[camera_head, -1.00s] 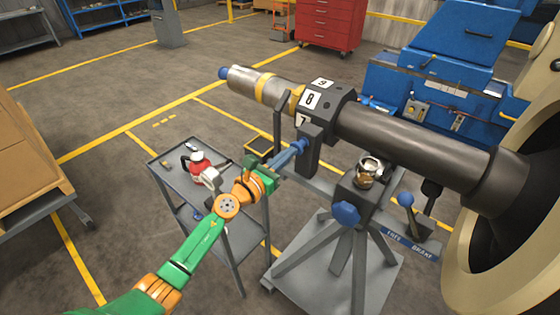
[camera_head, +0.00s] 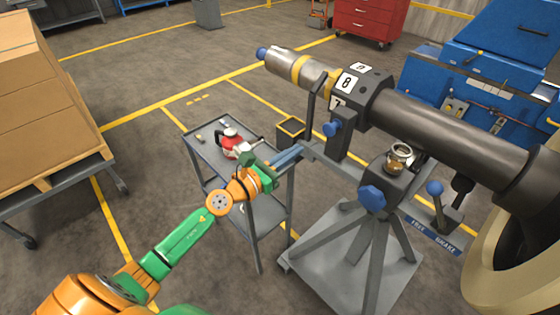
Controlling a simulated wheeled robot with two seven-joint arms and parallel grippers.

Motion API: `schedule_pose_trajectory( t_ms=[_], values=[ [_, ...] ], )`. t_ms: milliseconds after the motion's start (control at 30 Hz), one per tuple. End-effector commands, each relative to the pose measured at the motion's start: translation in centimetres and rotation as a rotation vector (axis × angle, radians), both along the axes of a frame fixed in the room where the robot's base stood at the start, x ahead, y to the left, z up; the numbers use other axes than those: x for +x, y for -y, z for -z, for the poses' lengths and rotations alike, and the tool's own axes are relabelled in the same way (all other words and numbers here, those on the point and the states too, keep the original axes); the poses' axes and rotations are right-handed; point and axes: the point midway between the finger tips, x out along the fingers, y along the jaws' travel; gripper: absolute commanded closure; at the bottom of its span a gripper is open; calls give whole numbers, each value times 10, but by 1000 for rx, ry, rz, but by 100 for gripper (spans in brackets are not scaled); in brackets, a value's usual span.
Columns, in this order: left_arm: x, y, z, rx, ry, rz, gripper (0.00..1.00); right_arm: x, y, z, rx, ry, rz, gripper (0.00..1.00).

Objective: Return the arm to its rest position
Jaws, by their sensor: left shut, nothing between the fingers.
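My left arm, green and orange, comes in from the lower left. Its gripper (camera_head: 287,157) is shut and empty, with its blue-grey fingers pointing right and up. The fingertips are just left of the rotor stand (camera_head: 372,225), below and left of the blue knob (camera_head: 332,129) on its upright, with a visible gap to the knob. The stand carries a dark shaft (camera_head: 450,128) with a numbered collar (camera_head: 347,82). I cannot tell whether the fingers touch the bracket beside them. My right gripper is out of view.
A grey cart (camera_head: 212,150) with a red-and-white container (camera_head: 232,142) stands behind the left gripper. A larger blue knob (camera_head: 371,199) and a blue-knobbed lever (camera_head: 435,188) project from the stand. Floor between pallet and cart is clear.

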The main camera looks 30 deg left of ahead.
Motion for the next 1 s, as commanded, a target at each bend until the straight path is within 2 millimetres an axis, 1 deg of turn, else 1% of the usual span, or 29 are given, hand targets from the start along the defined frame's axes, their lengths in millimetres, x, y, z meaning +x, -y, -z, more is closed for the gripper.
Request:
schedule_pose_trajectory(
  t_ms=[33,100,200,300,400,433,467,533,567,600,667,700,767,800,867,900,967,1000],
  values=[
    [-10,-3,3,2,-3,2,100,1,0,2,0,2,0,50],
    [-21,-7,3,1,-4,2,100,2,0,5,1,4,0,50],
    [-32,-11,3,1,-2,1,100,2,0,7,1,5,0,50],
    [-37,-13,1,1,-1,2,100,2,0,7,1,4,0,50],
    [-38,-14,2,-8,-6,-1,100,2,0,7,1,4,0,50],
    [-37,-16,6,-33,-22,-9,100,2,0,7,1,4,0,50],
    [-37,-20,15,-81,-53,-26,100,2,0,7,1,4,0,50],
    [-37,-35,53,-297,-185,-107,100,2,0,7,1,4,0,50],
    [-40,-43,78,-427,-262,-163,100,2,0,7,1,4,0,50],
    [-48,-55,117,-624,-373,-257,100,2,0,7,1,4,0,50],
    [-69,-68,177,-925,-525,-425,100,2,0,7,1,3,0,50],
    [-88,-73,216,-1108,-611,-545,100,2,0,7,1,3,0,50],
    [-123,-76,270,-1363,-714,-742,100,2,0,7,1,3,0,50],
    [-151,-74,303,-1518,-768,-881,100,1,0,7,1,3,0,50],
    [-198,-67,347,-1730,-822,-1105,100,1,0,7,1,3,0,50],
    [-231,-60,371,-1854,-839,-1262,100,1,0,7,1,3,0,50],
    [-281,-46,400,-2009,-839,-1494,100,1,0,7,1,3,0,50],
    [-311,-36,414,-2090,-821,-1641,100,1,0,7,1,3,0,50]
  ],
)
